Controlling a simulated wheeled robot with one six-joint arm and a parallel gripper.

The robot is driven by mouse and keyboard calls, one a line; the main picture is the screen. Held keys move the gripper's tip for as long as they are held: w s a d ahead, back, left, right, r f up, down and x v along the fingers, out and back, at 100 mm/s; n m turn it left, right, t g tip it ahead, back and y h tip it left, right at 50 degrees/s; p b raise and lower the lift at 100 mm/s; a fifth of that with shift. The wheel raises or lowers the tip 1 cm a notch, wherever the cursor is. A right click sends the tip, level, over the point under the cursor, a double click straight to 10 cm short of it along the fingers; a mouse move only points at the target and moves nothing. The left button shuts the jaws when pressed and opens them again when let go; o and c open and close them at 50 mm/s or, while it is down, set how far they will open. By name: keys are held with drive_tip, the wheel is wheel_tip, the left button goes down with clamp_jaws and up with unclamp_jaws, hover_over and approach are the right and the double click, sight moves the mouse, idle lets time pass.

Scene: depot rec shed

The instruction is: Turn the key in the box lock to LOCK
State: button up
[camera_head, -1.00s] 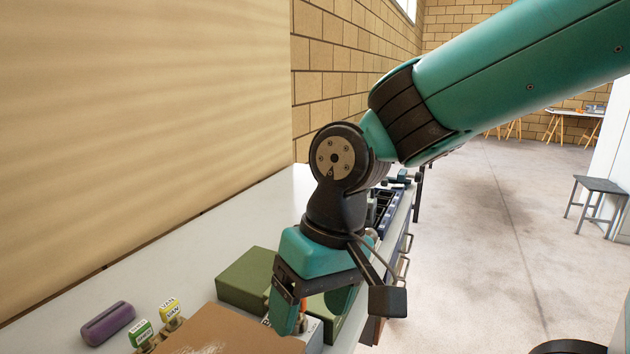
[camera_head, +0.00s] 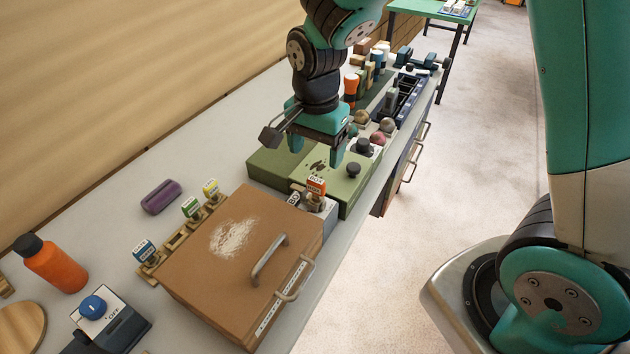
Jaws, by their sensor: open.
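The brown box (camera_head: 208,275) stands on the bench with its lid closed and a metal handle on top. A grey lock block (camera_head: 323,206) sits at its far right corner. A key with an orange tag (camera_head: 316,186) reading BOX stands up in the lock, and a small black-and-white label (camera_head: 293,199) is beside it. The key's exact turn angle is too small to tell. My gripper (camera_head: 317,152) is open and empty, pointing down.
A green case (camera_head: 283,165) with dark knobs lies just beyond the lock. Tagged keys on a wooden rack (camera_head: 178,238), a purple case (camera_head: 161,197), an orange bottle (camera_head: 55,265) and a switch box (camera_head: 110,318) stand left. The bench's right edge is close to the lock.

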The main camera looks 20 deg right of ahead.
sight(317, 180)
wheel_tip(317, 180, down, 10)
drive_tip(key=shift+f+p, duration=0.1)
drive_tip(key=shift+p, duration=0.65)
